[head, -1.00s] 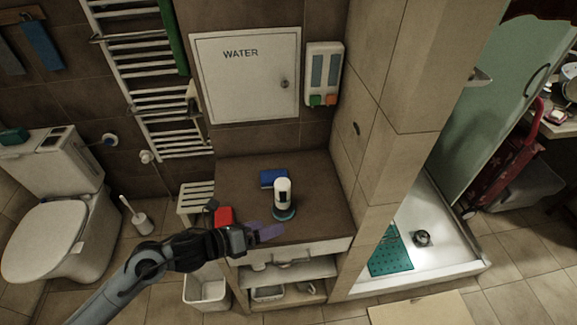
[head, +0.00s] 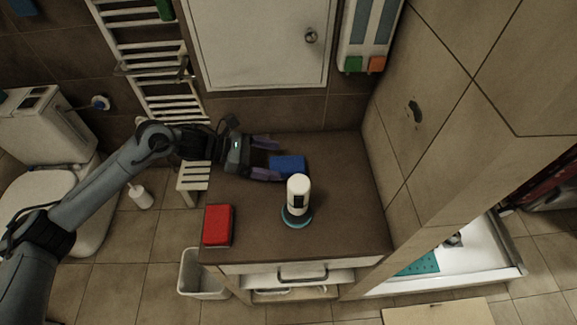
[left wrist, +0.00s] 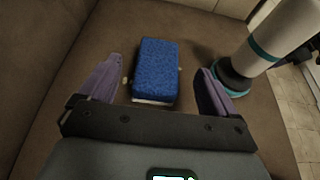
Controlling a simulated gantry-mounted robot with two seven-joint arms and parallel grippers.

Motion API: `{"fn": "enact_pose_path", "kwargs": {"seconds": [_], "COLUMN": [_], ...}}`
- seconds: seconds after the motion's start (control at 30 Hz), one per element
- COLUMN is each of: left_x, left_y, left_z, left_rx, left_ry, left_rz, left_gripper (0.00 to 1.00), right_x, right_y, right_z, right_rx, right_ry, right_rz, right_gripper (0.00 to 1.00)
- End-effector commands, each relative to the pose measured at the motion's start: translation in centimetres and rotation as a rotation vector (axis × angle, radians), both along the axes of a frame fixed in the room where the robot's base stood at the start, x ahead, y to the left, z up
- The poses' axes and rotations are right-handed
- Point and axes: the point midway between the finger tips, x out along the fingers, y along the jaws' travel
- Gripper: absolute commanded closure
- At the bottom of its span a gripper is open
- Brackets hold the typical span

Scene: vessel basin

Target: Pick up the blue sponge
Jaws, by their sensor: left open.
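The blue sponge (head: 288,163) lies flat on the brown counter (head: 345,200), towards its back. It also shows in the left wrist view (left wrist: 155,70), with a pale underside. My left gripper (head: 270,160) has come in from the left and is open. In the left wrist view its two purple fingers (left wrist: 158,85) stand apart, one on each side of the sponge's near end, with gaps on both sides. Nothing is held. My right gripper is not in view.
A white cylindrical dispenser (head: 298,193) with a teal base stands just right of the sponge, near my finger. A red sponge-like block (head: 217,225) lies at the counter's left front. The counter's right side is clear. A wall rises behind it.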

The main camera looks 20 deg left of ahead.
Motion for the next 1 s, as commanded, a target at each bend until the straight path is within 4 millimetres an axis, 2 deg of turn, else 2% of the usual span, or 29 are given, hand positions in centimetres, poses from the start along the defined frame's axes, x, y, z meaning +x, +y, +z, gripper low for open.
{"fn": "enact_pose_path", "kwargs": {"seconds": [0.27, 0.6, 0.93, 1.0], "left_x": [0.5, 1.8, 2.0, 2.0], "left_y": [-1.5, -4.8, -5.3, -5.3], "left_z": [-0.7, -2.4, -2.7, -2.7], "left_rx": [0.000, -0.001, 0.001, 0.001], "left_ry": [0.000, 0.000, -0.001, -0.001], "left_rz": [0.000, 0.001, 0.003, 0.003], "left_gripper": [0.08, 0.08, 0.08, 0.18], "right_x": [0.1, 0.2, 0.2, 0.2], "right_y": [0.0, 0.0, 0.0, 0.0], "right_z": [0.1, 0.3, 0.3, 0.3], "right_rx": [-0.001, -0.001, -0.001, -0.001], "right_ry": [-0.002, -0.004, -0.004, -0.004], "right_rz": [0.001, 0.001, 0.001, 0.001], "right_gripper": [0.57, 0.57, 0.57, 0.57]}}
